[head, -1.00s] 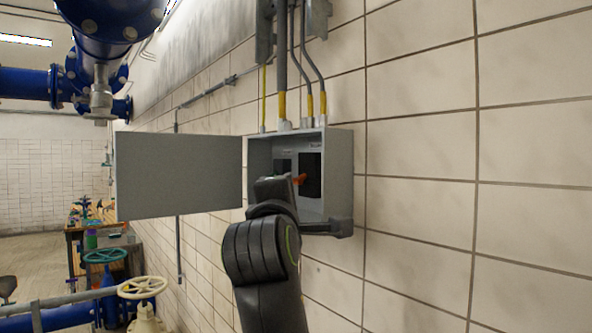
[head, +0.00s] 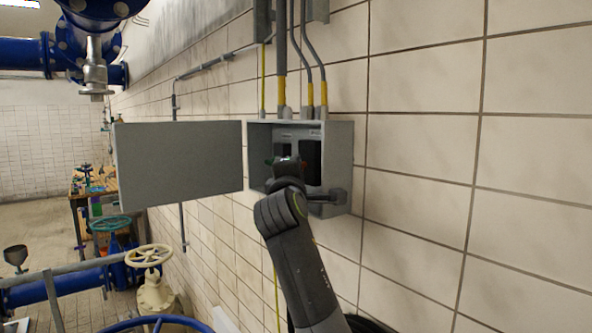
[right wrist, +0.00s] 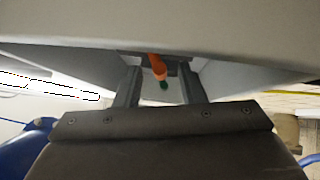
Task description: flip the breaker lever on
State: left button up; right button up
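The grey breaker box (head: 341,160) is on the tiled wall, with its door (head: 180,165) swung open to the left. My right gripper (head: 287,168) reaches into the box from below and covers much of the inside. In the right wrist view, the orange breaker lever (right wrist: 157,67) shows between the two separated fingers of my right gripper (right wrist: 158,75), with a gap on each side. A small green piece (right wrist: 164,86) shows at the lever's near end. In the head view the lever is mostly hidden by the gripper. My left gripper is out of view.
Conduits (head: 281,60) enter the box from above. A pale handwheel (head: 149,256), blue pipes (head: 60,288) and a workbench (head: 78,205) stand at the left. The tiled wall right of the box is clear.

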grip_shut()
jog(key=shift+r, duration=0.1)
dwell(0.3)
jog(key=shift+a+r+m+g+y, duration=0.1)
jog(key=shift+r+m+g+y, duration=0.3)
jog(key=shift+m+g, duration=0.8)
jog(key=shift+r+m+g+y, duration=0.1)
jog(key=shift+r+m+g, duration=0.5)
jog(key=shift+m+g, duration=0.6)
